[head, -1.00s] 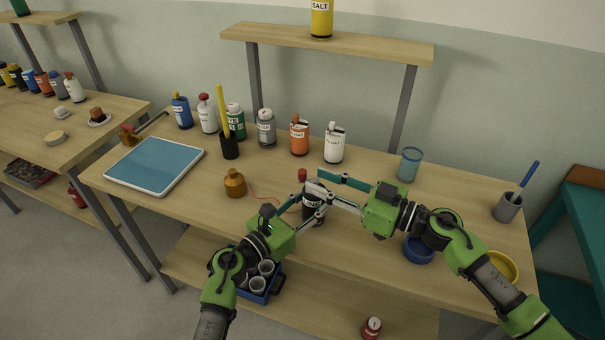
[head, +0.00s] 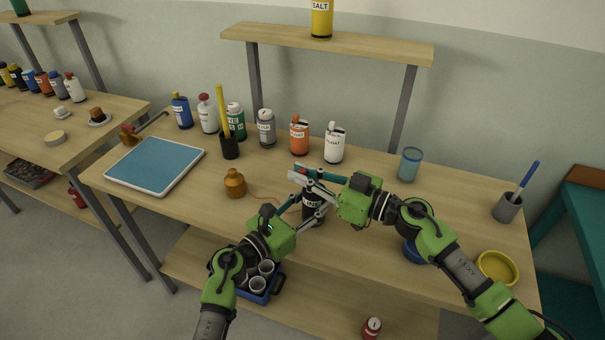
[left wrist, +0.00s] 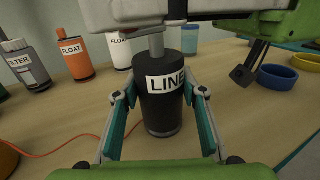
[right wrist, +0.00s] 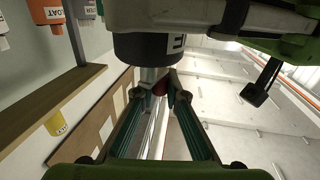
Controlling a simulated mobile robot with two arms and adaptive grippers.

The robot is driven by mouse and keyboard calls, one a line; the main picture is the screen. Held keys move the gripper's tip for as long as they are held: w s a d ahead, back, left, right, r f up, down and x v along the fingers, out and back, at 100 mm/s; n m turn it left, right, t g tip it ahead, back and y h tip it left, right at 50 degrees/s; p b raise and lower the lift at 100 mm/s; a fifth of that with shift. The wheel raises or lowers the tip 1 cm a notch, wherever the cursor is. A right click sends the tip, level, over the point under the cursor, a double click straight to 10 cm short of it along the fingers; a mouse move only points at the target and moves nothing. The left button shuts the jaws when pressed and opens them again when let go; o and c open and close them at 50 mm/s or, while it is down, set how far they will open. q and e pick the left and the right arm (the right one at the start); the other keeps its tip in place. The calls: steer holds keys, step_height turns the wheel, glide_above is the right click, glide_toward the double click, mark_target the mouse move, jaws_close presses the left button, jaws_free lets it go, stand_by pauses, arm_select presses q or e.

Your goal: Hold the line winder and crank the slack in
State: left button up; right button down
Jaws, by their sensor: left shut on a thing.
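The line winder (head: 313,207) is a black cylinder with a white LINE label, upright near the front of the bench. My left gripper (head: 314,216) is shut around its body; in the left wrist view the fingers press both sides of the winder (left wrist: 165,108). My right gripper (head: 303,177) is at the crank on top of the winder. An orange line (head: 268,197) runs from the winder toward a brown bottle (head: 235,184).
Several labelled bottles stand along the back, among them an orange one (head: 299,138) and a white one (head: 334,145). A blue-topped tray (head: 155,165) lies left. A glass (head: 409,166), a grey cup (head: 507,208) and a yellow bowl (head: 498,268) are right.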

steer(key=shift+w+m+t, duration=0.1)
steer(key=shift+m+t, duration=0.2)
steer(key=shift+t, duration=0.1)
steer(key=shift+t+h, duration=0.3)
steer(key=shift+h, duration=0.1)
steer(key=shift+w+a+r+m+t+h, duration=0.1)
steer(key=shift+r+m+t+h, duration=0.15)
steer(key=shift+m+t, duration=0.2)
steer(key=shift+w+a+r+m+t+h, duration=0.1)
steer(key=shift+m+t+h, duration=0.15)
steer(key=shift+m+t, duration=0.2)
steer(key=m+t+h, duration=0.4)
steer(key=h, duration=0.1)
steer(key=shift+w+d+f, duration=0.15)
steer(key=shift+w+f, duration=0.05)
steer(key=shift+w, duration=0.15)
steer(key=shift+w+d+r+m+t+h, duration=0.1)
steer(key=shift+w+d+m+t+h, duration=0.2)
steer(key=shift+m+h, duration=0.6)
steer(key=shift+w+d+f+m+t+h, duration=0.1)
steer(key=shift+m+t+h, duration=0.4)
steer(key=shift+h, duration=0.65)
steer(key=shift+w+d+r+m+t+h, duration=0.15)
steer(key=shift+m+t+h, duration=0.15)
steer(key=shift+m+h, duration=0.6)
steer(key=shift+d+h, duration=0.1)
steer(key=shift+h, duration=0.35)
